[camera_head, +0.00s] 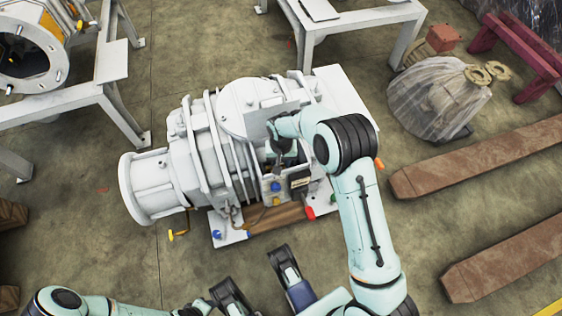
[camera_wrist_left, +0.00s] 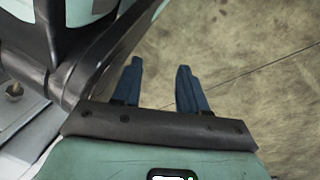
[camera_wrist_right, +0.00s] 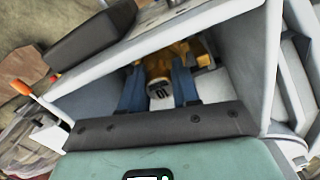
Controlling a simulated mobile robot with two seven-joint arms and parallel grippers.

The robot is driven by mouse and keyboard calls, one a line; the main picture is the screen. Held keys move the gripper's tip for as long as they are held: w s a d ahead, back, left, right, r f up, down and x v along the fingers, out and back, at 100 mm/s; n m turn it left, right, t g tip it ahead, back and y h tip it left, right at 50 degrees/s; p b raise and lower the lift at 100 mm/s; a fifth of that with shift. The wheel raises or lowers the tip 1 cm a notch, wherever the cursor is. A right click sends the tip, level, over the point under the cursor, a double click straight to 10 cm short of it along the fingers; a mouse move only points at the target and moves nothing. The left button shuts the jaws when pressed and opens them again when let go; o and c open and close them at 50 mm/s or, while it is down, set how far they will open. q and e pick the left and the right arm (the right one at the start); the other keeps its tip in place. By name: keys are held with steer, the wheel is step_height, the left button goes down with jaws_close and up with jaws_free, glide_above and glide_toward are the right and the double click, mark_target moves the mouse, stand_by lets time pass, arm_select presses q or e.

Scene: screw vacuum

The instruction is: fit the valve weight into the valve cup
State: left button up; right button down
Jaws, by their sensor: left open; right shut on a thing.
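The white screw vacuum machine (camera_head: 205,150) stands in the middle of the head view. My right gripper (camera_head: 284,158) reaches into an open box on its right part, and its fingertips are hidden there. In the right wrist view my right gripper (camera_wrist_right: 158,95) is inside the white-walled box, shut on a small pale piece with dark slots, likely the valve weight (camera_wrist_right: 160,91). A brass-yellow part (camera_wrist_right: 176,58) sits just beyond the fingertips; I cannot tell whether it is the valve cup, or whether they touch. My left gripper (camera_wrist_left: 160,66) is open and empty above the floor.
The box walls (camera_wrist_right: 252,75) stand close around my right gripper. A plastic-wrapped bundle (camera_head: 440,98) and rusty beams (camera_head: 490,157) lie on the right. White frames (camera_head: 350,17) stand at the back. Bare floor (camera_head: 85,235) lies left of the machine.

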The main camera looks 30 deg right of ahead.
steer(key=shift+f, duration=0.15)
steer(key=c, duration=1.1)
jaws_free()
arm_select(q)
steer(key=shift+s+f, duration=0.1)
steer(key=shift+s, duration=0.05)
steer(key=w+d+r+t+p, duration=0.1)
steer(key=w+r+t+p, duration=0.1)
steer(key=w+r, duration=0.4)
steer(key=shift+w+p, duration=0.35)
steer(key=shift+p, duration=0.3)
arm_select(e)
step_height(320, 180, up, 12)
steer(key=shift+r, duration=0.2)
